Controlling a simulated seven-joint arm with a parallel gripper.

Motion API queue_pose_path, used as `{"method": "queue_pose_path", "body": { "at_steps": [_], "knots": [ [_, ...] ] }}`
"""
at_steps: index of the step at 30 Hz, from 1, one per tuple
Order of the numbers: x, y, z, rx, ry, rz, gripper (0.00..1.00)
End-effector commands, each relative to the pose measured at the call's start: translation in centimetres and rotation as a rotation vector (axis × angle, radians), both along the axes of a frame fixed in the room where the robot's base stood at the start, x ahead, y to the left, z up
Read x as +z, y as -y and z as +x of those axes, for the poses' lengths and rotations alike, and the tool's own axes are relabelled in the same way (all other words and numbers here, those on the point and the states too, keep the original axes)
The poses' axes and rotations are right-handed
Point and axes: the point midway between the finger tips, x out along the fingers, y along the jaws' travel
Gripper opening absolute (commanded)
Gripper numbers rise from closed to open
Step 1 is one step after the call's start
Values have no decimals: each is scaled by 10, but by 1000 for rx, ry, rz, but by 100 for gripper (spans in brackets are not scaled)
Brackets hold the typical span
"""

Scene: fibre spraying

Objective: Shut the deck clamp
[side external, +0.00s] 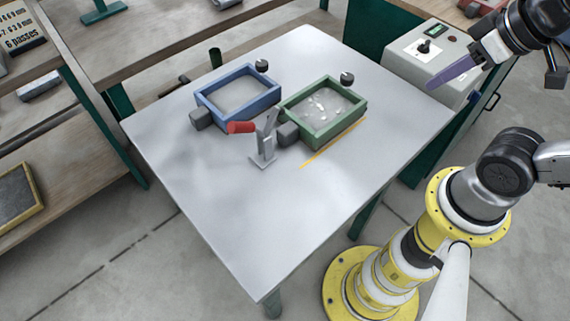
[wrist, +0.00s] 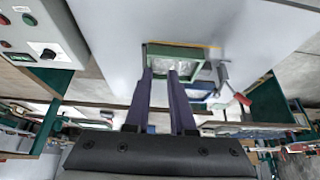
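The deck clamp (side external: 262,150) stands on the table in front of the blue and green frames. Its red handle (side external: 241,127) sticks out to the left, and a grey metal bar (side external: 271,121) rises at a slant above its base. In the wrist view the red handle (wrist: 243,99) shows right of the frames. My gripper (side external: 432,92) is high at the upper right in the side view, well away from the clamp. Its purple fingers (wrist: 160,72) are apart with nothing between them, and they overlap the green frame's image in the wrist view.
A blue frame (side external: 211,108) and a green frame (side external: 318,140) holding white clumps sit on the grey table (side external: 220,210). Small dark blocks and round knobs adjoin them. A yellow strip (side external: 333,143) lies beside the green frame. A control box (side external: 425,62) stands behind right. The table's front is clear.

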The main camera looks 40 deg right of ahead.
Motion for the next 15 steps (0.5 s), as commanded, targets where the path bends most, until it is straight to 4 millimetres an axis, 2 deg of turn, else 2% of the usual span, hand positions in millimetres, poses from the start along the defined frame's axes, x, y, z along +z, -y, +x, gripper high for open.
{"method": "queue_pose_path", "body": {
  "at_steps": [1, 3, 7, 11, 15],
  "knots": [
    [0, 0, 0, 1, 0, 0, 12],
    [0, 0, 0, 12, -1, -7, 0],
    [0, 0, -6, 89, -30, -45, 0],
    [38, -1, 5, 230, -23, -114, 0],
    [77, -11, 31, 415, -51, -174, 0]
  ]
}}
